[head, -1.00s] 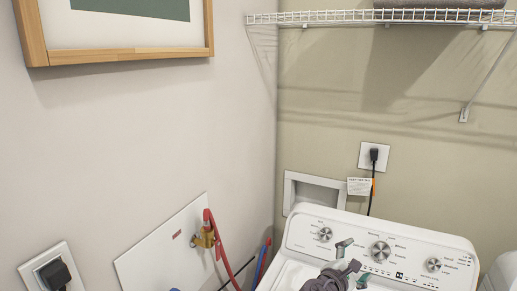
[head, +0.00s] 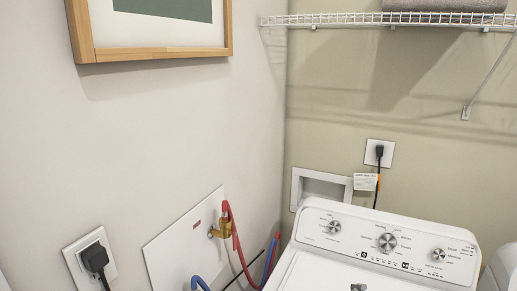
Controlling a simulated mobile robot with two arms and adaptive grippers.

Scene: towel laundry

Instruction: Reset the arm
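No whole arm or gripper of mine shows in the head view. A small dark grey piece (head: 358,287) pokes in at the bottom edge, in front of the white washing machine (head: 350,262). It may be the tip of one of my grippers, but too little shows to tell. The machine's control panel, with its several silver knobs, is unobstructed.
A white wire shelf (head: 385,19) holding a folded grey towel (head: 446,5) hangs high on the back wall. On the left wall are a framed picture (head: 150,55), a socket with a black plug (head: 92,258), and red and blue hoses (head: 238,250).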

